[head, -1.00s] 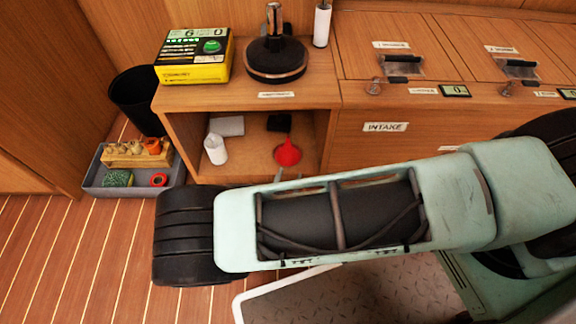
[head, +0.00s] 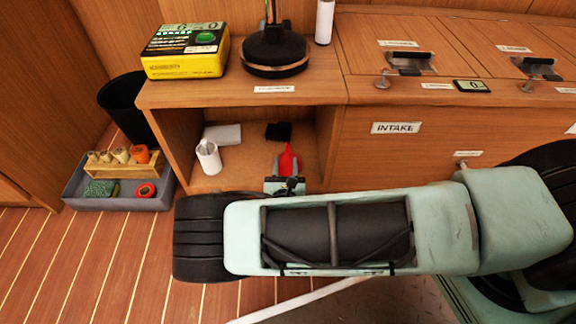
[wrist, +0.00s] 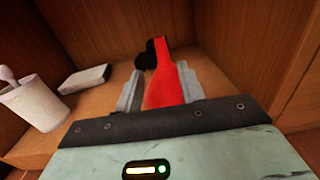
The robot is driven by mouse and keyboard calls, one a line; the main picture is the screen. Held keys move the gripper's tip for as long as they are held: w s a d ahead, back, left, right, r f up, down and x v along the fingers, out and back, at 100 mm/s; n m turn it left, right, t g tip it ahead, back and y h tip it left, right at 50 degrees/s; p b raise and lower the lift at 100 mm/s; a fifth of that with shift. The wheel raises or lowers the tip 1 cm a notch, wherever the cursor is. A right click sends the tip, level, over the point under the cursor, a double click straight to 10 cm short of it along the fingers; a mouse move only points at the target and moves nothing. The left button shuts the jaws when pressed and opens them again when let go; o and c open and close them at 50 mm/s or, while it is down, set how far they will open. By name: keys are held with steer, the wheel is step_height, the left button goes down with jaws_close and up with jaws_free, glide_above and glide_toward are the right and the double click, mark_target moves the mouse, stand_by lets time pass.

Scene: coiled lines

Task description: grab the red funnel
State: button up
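The red funnel (head: 287,160) stands spout up in the open shelf bay of the wooden cabinet (head: 200,183). It also shows in the middle of the wrist view (wrist: 163,88). My gripper (wrist: 162,82) reaches into the bay, its two grey fingers standing apart on either side of the funnel. The funnel fills most of the space between them; whether the fingers press on it I cannot tell. The funnel's lower part is hidden behind my gripper's front plate. In the head view my gripper (head: 286,175) covers its base.
A white cup (head: 208,158), a pale flat block (head: 223,134) and a dark object (head: 278,131) share the bay. The bay's right wall (head: 327,145) is close to my gripper. A grey tray (head: 120,203) and black bin (head: 125,110) stand on the floor at left.

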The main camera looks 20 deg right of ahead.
mark_target(288, 152)
steer(key=b+x, duration=0.4)
steer(key=shift+w+d+r, duration=0.25)
steer(key=shift+d, duration=0.2)
steer(key=shift+w+d+r, duration=0.1)
steer(key=shift+w+r, duration=0.1)
steer(key=shift+w, duration=0.2)
jaws_close()
